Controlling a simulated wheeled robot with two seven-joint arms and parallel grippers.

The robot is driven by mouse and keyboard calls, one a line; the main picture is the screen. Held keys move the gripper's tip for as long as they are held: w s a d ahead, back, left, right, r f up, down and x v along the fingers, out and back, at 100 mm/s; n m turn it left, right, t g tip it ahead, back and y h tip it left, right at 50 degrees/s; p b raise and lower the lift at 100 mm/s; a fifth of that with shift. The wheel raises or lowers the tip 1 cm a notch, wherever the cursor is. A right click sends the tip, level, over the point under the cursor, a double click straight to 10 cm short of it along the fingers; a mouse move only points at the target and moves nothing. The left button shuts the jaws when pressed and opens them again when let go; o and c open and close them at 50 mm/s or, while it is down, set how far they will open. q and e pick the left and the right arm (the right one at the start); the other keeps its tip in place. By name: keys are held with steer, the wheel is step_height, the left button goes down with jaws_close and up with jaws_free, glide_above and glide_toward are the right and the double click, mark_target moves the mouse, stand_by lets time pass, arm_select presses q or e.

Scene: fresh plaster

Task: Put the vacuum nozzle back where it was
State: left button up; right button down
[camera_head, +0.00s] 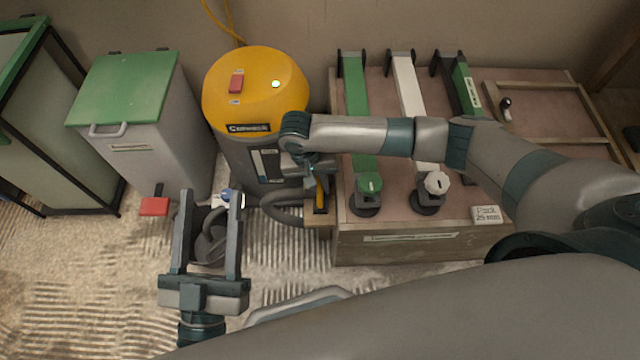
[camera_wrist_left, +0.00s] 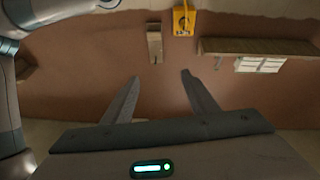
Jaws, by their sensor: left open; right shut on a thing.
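The vacuum (camera_head: 255,95) has a yellow top and grey body and stands against the wall. Its grey hose (camera_head: 283,211) curves low in front of it. My right gripper (camera_head: 312,183) points down between the vacuum and the wooden case, shut on what appears to be the vacuum nozzle, mostly hidden by the gripper. A small yellow and black part (camera_head: 320,194) shows there, by a wooden ledge (camera_head: 319,218) at the case's side. My left gripper (camera_head: 208,198) is open above the floor; a dark grey curved piece (camera_head: 210,240) shows between its fingers. Its fingers also show in the left wrist view (camera_wrist_left: 160,80).
A grey bin with a green lid (camera_head: 125,88) and red pedal (camera_head: 154,206) stands left of the vacuum. The wooden case (camera_head: 430,248) holds green and white long tools. The left wrist view shows a brown wall with a shelf (camera_wrist_left: 255,47). Front-left floor is open.

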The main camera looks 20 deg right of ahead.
steer(key=c, duration=2.2)
jaws_free()
steer(key=shift+f, duration=0.1)
steer(key=o, duration=0.5)
steer(key=shift+c, duration=0.2)
